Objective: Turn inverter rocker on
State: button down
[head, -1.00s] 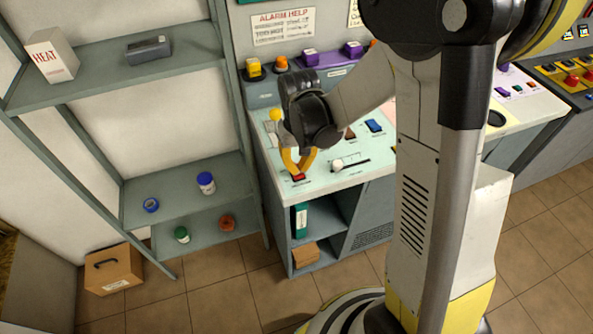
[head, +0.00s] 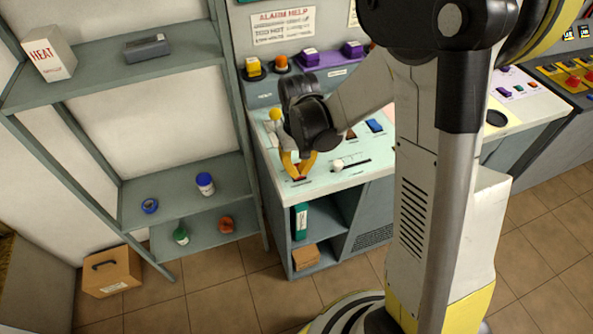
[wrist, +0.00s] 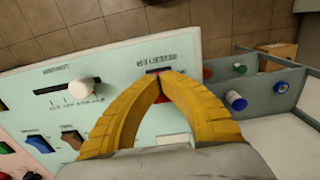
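The inverter rocker (wrist: 153,72) is a small red switch in a dark frame on the pale green panel (wrist: 200,40), beside a printed label in the wrist view. My gripper (wrist: 163,77) has yellow fingers whose tips come together at the rocker and hide much of it. I see nothing held between them. In the head view my gripper (head: 298,177) points down at the front left of the console, with its tips at the rocker. Whether the tips press on it, and which way the rocker is tilted, I cannot tell.
A white-knobbed slider (wrist: 84,87) and a blue rocker (wrist: 40,144) are on the same panel. A yellow-knobbed lever (head: 276,114) stands close behind my gripper. A grey shelf unit (head: 130,65) is left of the console. Tiled floor lies in front.

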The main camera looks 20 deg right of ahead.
jog(key=shift+f, duration=0.3)
notch_tip(320, 180, up, 7)
jog(key=p, duration=0.4)
jog(key=shift+p, duration=0.3)
jog(key=shift+r, duration=0.1)
dwell(0.4)
jog(key=shift+r, duration=0.2)
jog(key=s+r+t+b, duration=0.5)
jog(key=s+r+t, duration=0.2)
jog(key=s+r, duration=0.3)
jog(key=s, duration=0.2)
jog(key=shift+s, duration=0.4)
